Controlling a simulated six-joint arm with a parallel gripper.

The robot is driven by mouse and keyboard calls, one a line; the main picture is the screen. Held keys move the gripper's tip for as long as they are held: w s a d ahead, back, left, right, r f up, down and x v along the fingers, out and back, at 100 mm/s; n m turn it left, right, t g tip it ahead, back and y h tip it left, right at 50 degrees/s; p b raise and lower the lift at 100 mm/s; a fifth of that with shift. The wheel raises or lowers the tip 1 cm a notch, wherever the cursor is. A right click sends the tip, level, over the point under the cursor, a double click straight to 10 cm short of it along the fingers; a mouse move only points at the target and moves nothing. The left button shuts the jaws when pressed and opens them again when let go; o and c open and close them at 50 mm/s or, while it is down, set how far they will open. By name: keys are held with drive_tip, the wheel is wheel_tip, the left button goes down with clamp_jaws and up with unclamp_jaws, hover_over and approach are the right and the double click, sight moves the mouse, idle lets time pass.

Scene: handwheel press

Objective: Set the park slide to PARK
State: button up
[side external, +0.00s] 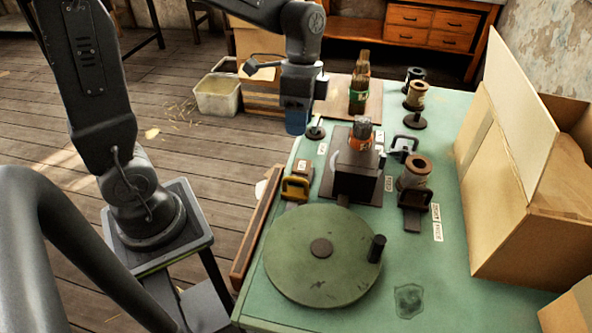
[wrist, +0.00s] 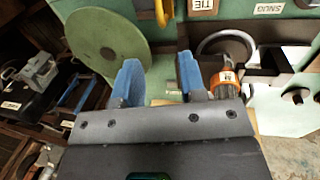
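My gripper (side external: 297,122) hangs at the far left edge of the green table, with blue fingertips above the surface. In the wrist view my gripper (wrist: 159,75) has its two blue fingers apart, with nothing held between them. I cannot tell for sure which part is the park slide. Handled parts around the press (side external: 357,178) are a yellow one (side external: 296,188) at its left, a grey one (side external: 404,146) at its right and a black one (side external: 415,203) nearer the front. My gripper is apart from all three. The small labels beside them are mostly unreadable in the side view.
The green handwheel (side external: 322,256) with its upright black knob (side external: 376,248) fills the table front. Spools (side external: 416,95) stand at the back right. An open cardboard box (side external: 513,215) blocks the right side.

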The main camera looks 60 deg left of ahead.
drive_tip(key=f, duration=0.4)
drive_tip(key=s+d+f, duration=0.1)
drive_tip(key=f, duration=0.6)
drive_tip(key=shift+s+d+f, duration=0.35)
drive_tip(key=shift+c, duration=0.5)
clamp_jaws()
